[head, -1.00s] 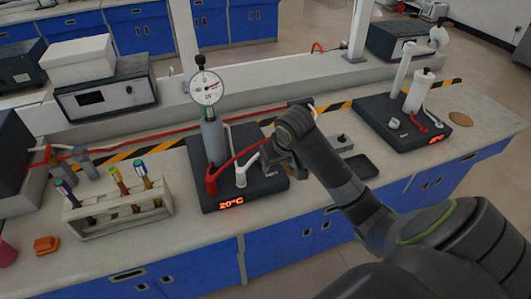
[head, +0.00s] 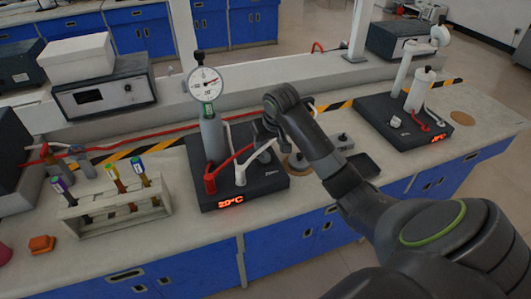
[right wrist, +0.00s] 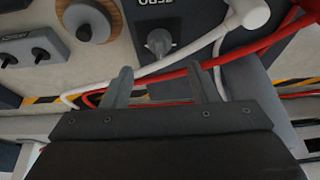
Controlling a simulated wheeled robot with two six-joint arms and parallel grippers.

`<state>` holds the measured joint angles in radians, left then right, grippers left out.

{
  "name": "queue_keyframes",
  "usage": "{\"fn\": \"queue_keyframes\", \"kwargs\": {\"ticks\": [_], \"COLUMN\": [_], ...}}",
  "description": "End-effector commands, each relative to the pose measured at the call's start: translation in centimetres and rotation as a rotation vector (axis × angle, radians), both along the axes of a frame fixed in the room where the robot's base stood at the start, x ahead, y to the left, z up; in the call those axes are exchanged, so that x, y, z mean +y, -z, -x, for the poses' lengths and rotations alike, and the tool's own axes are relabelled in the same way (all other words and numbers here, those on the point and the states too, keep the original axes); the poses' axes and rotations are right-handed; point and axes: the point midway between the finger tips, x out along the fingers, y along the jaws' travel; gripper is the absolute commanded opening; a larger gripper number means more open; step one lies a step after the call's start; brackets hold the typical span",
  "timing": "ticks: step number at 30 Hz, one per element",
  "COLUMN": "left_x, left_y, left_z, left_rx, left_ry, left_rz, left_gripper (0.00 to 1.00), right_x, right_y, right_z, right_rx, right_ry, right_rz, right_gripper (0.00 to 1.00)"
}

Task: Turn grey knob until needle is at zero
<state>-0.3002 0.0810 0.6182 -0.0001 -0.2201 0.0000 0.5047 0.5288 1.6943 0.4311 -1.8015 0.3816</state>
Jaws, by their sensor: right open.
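The dial gauge (head: 206,84) stands upright on a grey cylinder over a black base (head: 222,201); its needle points to the right and slightly up. The grey knob (right wrist: 160,42) is on the base beside the printed "ZERO" label, which appears upside down in the right wrist view. In the head view I cannot make out the knob clearly near my gripper. My right gripper (head: 262,133) is open and empty above the base's right part. In the right wrist view its two fingers (right wrist: 160,78) are spread, with the knob beyond the gap between their tips, apart from them.
A red tube end (head: 210,181) and a white one (head: 240,174) stand on the base, their hoses passing close to my gripper. A rack of coloured-cap tubes (head: 115,210) stands left. A round wooden piece (right wrist: 90,20) and a small switch box (right wrist: 30,50) lie beside the base.

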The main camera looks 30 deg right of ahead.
Motion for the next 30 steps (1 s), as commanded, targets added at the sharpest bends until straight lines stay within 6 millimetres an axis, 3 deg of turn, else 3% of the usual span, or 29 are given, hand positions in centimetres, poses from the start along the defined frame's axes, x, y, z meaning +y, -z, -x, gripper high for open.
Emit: {"fn": "queue_keyframes", "kwargs": {"ticks": [6,12,25,30], "left_x": [0.0,0.0,-0.1,-0.1], "left_y": [0.0,0.1,0.1,0.1], "left_z": [0.0,0.0,-0.1,-0.1], "left_rx": [0.000,-0.001,-0.002,-0.003], "left_ry": [0.000,0.000,0.000,0.000], "left_rz": [0.000,0.000,0.001,0.001], "left_gripper": [0.36,0.36,0.36,0.36], "right_x": [-0.3,-0.6,-0.6,-0.7], "right_y": [4.3,6.3,7.0,7.0], "right_z": [-1.6,-2.5,-2.8,-2.8], "right_rx": [0.004,0.002,0.000,0.000], "right_ry": [0.000,-0.001,-0.001,-0.001], "right_rz": [-0.001,0.000,0.000,0.000], "right_gripper": [0.54,0.54,0.54,0.32]}}
